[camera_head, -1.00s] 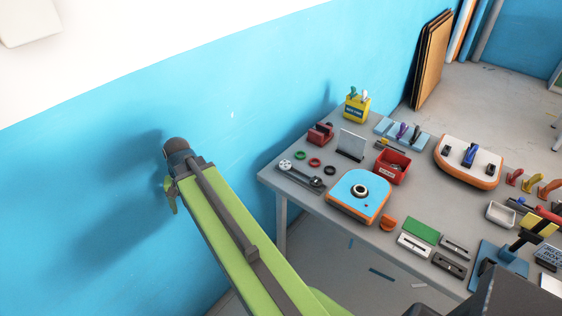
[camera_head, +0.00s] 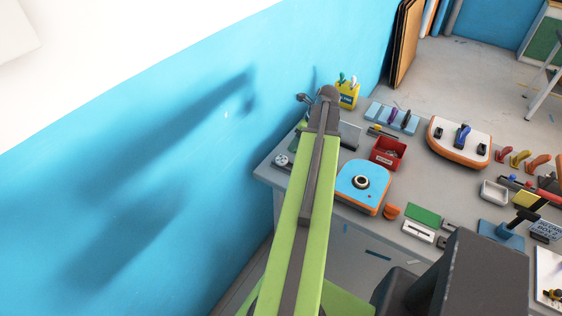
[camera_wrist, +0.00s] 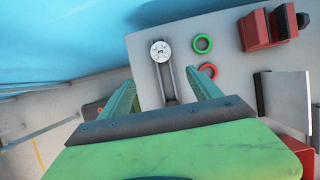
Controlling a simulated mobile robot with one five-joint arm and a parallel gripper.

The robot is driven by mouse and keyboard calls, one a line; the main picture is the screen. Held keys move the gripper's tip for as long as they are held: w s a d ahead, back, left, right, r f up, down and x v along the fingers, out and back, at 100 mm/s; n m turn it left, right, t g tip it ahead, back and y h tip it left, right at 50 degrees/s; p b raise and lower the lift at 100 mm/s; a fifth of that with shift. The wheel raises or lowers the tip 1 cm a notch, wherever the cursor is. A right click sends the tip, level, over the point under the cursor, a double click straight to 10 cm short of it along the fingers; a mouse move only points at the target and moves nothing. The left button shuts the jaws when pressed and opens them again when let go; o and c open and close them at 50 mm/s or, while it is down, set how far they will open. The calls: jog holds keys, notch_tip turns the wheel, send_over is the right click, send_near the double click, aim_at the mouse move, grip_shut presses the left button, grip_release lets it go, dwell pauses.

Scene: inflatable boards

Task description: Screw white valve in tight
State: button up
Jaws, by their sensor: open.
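A pale round disc (camera_wrist: 160,51) with small dark holes lies at the table's far left corner; it also shows in the head view (camera_head: 281,160). It may be the white valve, but I cannot be sure. A grey bar-shaped tool (camera_wrist: 168,82) lies beside or under it. My gripper (camera_wrist: 160,76) is open and empty above the table, with its green fingers on either side of the tool in the wrist view. In the head view my arm hides part of the tool. A blue board piece (camera_head: 349,178) with orange edge has a dark-centred pale valve ring (camera_head: 361,182) on top.
Green ring (camera_wrist: 203,43) and red ring (camera_wrist: 208,70) lie right of the tool. A red holder (camera_wrist: 256,30), grey upright plate (camera_head: 349,135), red bin (camera_head: 388,153) and yellow box (camera_head: 347,96) stand nearby. The blue wall (camera_head: 180,130) is close on the left.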

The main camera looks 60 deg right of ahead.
jog(key=b, duration=1)
send_over(284, 160)
jog(key=s, duration=0.3)
jog(key=f, duration=1)
jog(key=shift+w+a+f, duration=0.15)
jog(key=shift+a+f, duration=0.1)
jog(key=shift+a, duration=0.05)
jog(key=shift+w+p, duration=0.1)
jog(key=shift+p, duration=0.2)
jog(key=b+x, duration=0.5)
jog(key=shift+w+d+f, duration=0.1)
jog(key=shift+w+d, duration=0.05)
jog(key=shift+d, duration=0.1)
jog(key=shift+r, duration=0.2)
jog(key=c, duration=1.4)
